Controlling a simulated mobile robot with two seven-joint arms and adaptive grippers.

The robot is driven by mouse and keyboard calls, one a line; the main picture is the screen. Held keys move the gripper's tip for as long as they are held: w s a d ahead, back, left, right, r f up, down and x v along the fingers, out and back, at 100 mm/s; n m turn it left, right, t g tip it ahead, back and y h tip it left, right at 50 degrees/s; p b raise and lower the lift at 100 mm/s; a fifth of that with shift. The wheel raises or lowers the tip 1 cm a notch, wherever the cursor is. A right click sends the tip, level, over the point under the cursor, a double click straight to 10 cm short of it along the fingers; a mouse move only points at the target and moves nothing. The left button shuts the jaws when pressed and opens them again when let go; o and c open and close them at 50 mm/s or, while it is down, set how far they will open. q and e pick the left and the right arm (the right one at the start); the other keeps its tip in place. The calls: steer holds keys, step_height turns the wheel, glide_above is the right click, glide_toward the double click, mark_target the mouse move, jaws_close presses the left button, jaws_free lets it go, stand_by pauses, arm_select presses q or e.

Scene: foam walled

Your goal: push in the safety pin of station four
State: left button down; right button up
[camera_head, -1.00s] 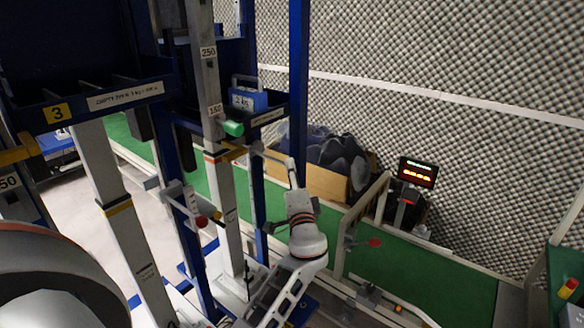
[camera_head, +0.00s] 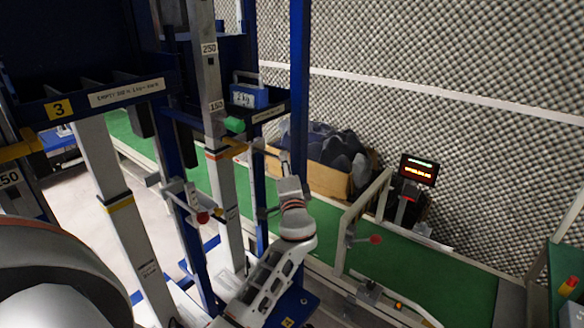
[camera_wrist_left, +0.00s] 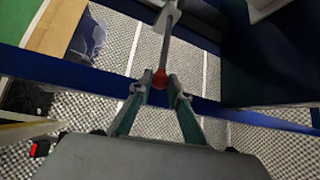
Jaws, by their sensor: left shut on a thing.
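My left gripper (camera_head: 285,160) reaches up beside the blue post, right of the grey column marked 250 and 150. In the left wrist view its two fingers (camera_wrist_left: 160,88) are closed on a red ball knob (camera_wrist_left: 160,79) at the end of a grey rod (camera_wrist_left: 166,40). In the head view the knob is hard to make out. A yellow label 4 (camera_head: 287,322) shows low at the bottom edge. My right gripper is not seen.
A blue weight (camera_head: 248,97) sits on a shelf behind the column. Another red-knobbed lever (camera_head: 203,217) is to the left, and one (camera_head: 376,239) to the right. A cardboard box (camera_head: 328,181) of dark foam and a lit display (camera_head: 419,170) stand behind.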

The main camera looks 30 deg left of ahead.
mark_target(269, 155)
arm_select(q)
steer(key=a, duration=0.6)
steer(key=shift+w+b, duration=0.2)
steer(key=shift+b, duration=0.15)
steer(key=shift+a+r, duration=0.1)
steer(key=shift+a, duration=0.05)
steer(key=c, duration=2.1)
jaws_free()
steer(key=shift+c, duration=0.2)
steer(key=shift+o, duration=1.3)
steer(key=shift+a, duration=0.1)
